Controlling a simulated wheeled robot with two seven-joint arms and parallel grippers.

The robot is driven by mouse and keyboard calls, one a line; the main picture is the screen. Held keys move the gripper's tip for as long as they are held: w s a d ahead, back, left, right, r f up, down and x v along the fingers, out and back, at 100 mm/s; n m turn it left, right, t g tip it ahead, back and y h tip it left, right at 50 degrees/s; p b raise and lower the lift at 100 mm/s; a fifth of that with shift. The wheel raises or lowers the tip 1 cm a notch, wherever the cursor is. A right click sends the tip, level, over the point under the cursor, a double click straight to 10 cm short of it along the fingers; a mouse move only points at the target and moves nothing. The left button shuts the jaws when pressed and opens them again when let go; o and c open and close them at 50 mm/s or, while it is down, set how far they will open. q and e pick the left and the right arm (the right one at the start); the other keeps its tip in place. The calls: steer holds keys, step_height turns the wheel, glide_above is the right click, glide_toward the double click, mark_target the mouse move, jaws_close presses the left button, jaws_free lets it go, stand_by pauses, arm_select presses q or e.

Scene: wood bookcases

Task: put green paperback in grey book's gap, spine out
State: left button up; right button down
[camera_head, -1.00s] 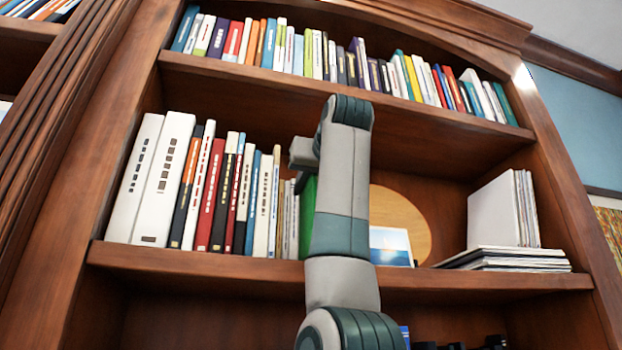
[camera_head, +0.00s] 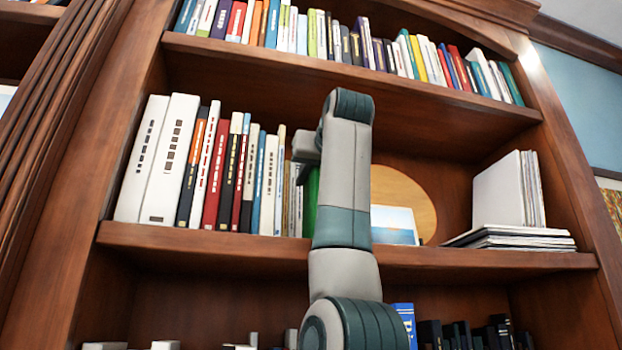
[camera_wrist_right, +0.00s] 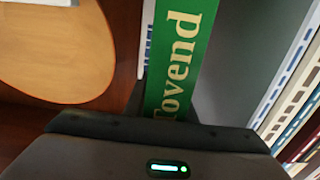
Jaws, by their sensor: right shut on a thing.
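The green paperback (camera_head: 311,203) stands upright on the middle shelf, at the right end of the book row, mostly hidden behind my right arm. In the right wrist view the green paperback (camera_wrist_right: 186,55) shows pale lettering. My right gripper (camera_head: 303,165) is shut on it; the fingertips are not clear. A plain grey surface (camera_wrist_right: 245,50) lies right of the green paperback in the wrist view; I cannot tell whether it is the grey book. No gap shows clearly. My left gripper is not in view.
Several upright books (camera_head: 235,175) fill the left of the middle shelf (camera_head: 200,243). A round wooden plate (camera_head: 405,190) and a small picture (camera_head: 393,224) stand just right of my arm. Stacked and upright white volumes (camera_head: 500,190) are further right. The upper shelf is full of books.

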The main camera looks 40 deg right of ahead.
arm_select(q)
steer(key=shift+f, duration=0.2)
arm_select(e)
steer(key=shift+f, duration=0.2)
steer(key=c, duration=1.4)
jaws_free()
steer(key=shift+s+a, duration=0.1)
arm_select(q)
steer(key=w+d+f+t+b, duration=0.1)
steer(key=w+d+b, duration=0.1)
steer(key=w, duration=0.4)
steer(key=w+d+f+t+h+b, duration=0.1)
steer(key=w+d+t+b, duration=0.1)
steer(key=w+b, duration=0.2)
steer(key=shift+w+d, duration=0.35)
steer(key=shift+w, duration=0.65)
arm_select(e)
steer(key=v, duration=1.7)
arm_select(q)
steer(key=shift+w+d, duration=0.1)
arm_select(e)
steer(key=shift+s, duration=0.15)
